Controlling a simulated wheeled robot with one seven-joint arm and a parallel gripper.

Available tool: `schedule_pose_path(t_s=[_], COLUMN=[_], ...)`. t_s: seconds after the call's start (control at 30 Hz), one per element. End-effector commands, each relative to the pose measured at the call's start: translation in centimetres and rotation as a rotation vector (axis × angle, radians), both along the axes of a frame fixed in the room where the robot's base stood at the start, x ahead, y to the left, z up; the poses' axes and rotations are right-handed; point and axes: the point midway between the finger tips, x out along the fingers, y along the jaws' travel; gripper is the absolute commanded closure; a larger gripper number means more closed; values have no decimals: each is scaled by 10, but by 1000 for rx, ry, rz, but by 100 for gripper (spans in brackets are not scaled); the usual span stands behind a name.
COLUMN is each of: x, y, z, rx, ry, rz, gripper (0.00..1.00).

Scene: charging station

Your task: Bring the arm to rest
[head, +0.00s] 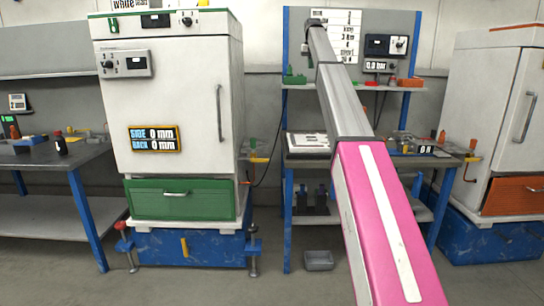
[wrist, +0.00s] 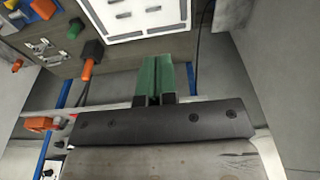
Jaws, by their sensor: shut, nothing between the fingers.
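My gripper (wrist: 152,62) shows in the wrist view with its two green fingers side by side and closed, nothing between them. In the head view my arm, a pink link and then grey links, stretches forward and up over the workbench. The gripper itself cannot be made out there. In the wrist view the fingers point toward a white framed panel (wrist: 172,36) on the bench; how far apart they are is hard to tell.
The workbench (head: 299,158) stands behind my arm, with a shelf (head: 300,87) above it. A white cabinet (head: 175,92) with a green drawer (head: 175,200) is left, another white cabinet (head: 490,90) right. A grey bin (head: 319,261) sits on the floor. Orange-handled tools (wrist: 87,68) lie near the gripper.

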Motion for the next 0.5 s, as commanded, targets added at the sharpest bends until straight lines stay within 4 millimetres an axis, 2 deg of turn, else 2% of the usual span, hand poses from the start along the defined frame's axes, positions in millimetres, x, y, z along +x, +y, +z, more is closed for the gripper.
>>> schedule_pose_path(t_s=[0.27, 0.37, 0.47, 0.5], x=[-15, -23, -33, -39], y=[0, 0, 0, 0], z=[-61, -92, -128, -146], rx=[0, 0, 0, 0], ry=[9, 12, 18, 20], rz=[0, 0, 0, 0], gripper=[100, 100, 100, 100])
